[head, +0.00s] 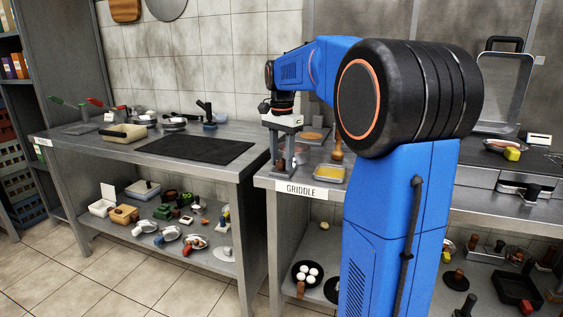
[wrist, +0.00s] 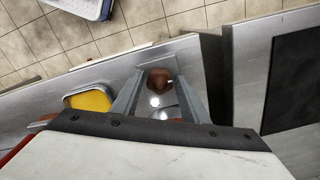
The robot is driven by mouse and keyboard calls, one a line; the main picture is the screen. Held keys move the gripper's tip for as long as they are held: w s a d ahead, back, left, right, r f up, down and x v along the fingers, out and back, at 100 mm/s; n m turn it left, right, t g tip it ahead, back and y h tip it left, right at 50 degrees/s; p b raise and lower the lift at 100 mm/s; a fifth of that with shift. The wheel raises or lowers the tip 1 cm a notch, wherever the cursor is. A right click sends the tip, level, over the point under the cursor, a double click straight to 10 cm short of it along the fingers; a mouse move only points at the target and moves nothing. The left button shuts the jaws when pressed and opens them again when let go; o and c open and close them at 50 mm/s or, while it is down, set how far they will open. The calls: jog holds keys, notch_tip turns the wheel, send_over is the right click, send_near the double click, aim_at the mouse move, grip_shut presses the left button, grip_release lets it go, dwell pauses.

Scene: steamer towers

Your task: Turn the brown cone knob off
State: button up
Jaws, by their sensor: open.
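My gripper (head: 284,168) points down over the left end of the counter labelled GRIDDLE in the head view. In the wrist view my gripper (wrist: 161,84) is open, with a grey finger on each side. A brown rounded, cone-like piece (wrist: 158,79) shows between the fingers; it looks like the brown cone knob. Pale shiny shapes lie just below it in the picture. I cannot tell whether the fingers touch it. I cannot pick out the knob in the head view, where the gripper and arm cover that area.
A yellow-filled tray (head: 330,173) stands to the right of my gripper; it also shows in the wrist view (wrist: 88,101). A wooden mill (head: 337,150) stands behind it. A gap separates this counter from the left table with its black mat (head: 195,147).

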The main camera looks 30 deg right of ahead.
grip_shut()
jog(key=n, duration=0.8)
jog(key=shift+n, duration=0.4)
